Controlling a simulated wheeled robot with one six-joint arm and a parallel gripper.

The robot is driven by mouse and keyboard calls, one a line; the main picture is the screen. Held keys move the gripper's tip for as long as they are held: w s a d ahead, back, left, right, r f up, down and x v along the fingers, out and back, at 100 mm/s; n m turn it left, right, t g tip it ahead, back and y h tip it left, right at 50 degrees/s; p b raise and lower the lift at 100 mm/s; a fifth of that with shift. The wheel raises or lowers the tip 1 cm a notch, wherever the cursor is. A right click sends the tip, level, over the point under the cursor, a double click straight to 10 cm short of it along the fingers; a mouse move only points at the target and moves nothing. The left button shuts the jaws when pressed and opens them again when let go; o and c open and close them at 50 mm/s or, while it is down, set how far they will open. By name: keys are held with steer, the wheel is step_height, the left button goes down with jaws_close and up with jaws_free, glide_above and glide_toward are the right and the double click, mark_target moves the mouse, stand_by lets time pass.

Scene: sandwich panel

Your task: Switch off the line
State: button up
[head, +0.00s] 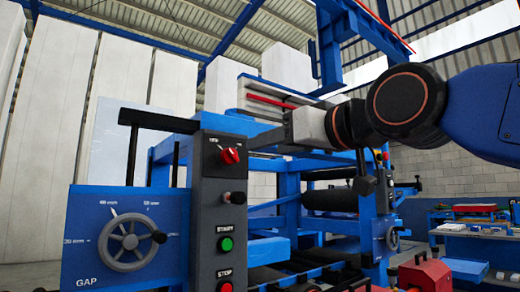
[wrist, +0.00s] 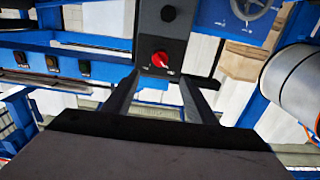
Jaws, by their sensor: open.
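The dark grey control panel (head: 208,215) stands upright on the machine. It carries a red rotary switch (head: 230,156) at the top, a black knob (head: 236,198) below it, a green START button (head: 226,244) and a red STOP button (head: 226,287) at the bottom picture edge. The switch label is too small to read. My gripper (head: 257,139) is open and empty, to the right of the red switch and slightly higher. In the wrist view the red switch (wrist: 160,60) lies just beyond the gap between my open fingers (wrist: 158,82), apart from them.
A blue GAP plate with a handwheel (head: 129,242) is left of the panel. A black bar (head: 150,120) juts out at the upper left. Blue frame beams and rollers (head: 330,199) lie behind and below my arm. A workbench (head: 478,235) stands at the right.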

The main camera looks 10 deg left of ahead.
steer(key=shift+v, duration=1.25)
steer(key=w+d+f+m+h, duration=0.25)
steer(key=d+f, duration=0.35)
steer(key=f, duration=0.4)
steer(key=w+d+f+m+g+h, duration=0.1)
steer(key=d+f+h, duration=0.3)
steer(key=d+f, duration=0.5)
steer(key=w+d+f+m+h, duration=0.1)
steer(key=d+f+h, duration=0.25)
steer(key=f, duration=0.85)
steer(key=s+d+f+m+g+h, duration=0.1)
steer(key=s+d+f, duration=0.3)
steer(key=f, duration=0.5)
steer(key=s+d+f+m+g+h, duration=0.1)
steer(key=s+d+f+m+g, duration=0.1)
steer(key=s+d+f, duration=0.3)
steer(key=s+d+f+m+g+h, duration=0.1)
steer(key=s+d+f+m+g, duration=0.1)
steer(key=s+d+f, duration=0.3)
steer(key=d+f, duration=0.4)
steer(key=f, duration=0.6)
steer(key=shift+s+g+h, duration=0.2)
steer(key=shift+g+h, duration=0.2)
steer(key=shift+f+m, duration=0.1)
steer(key=shift+m, duration=0.15)
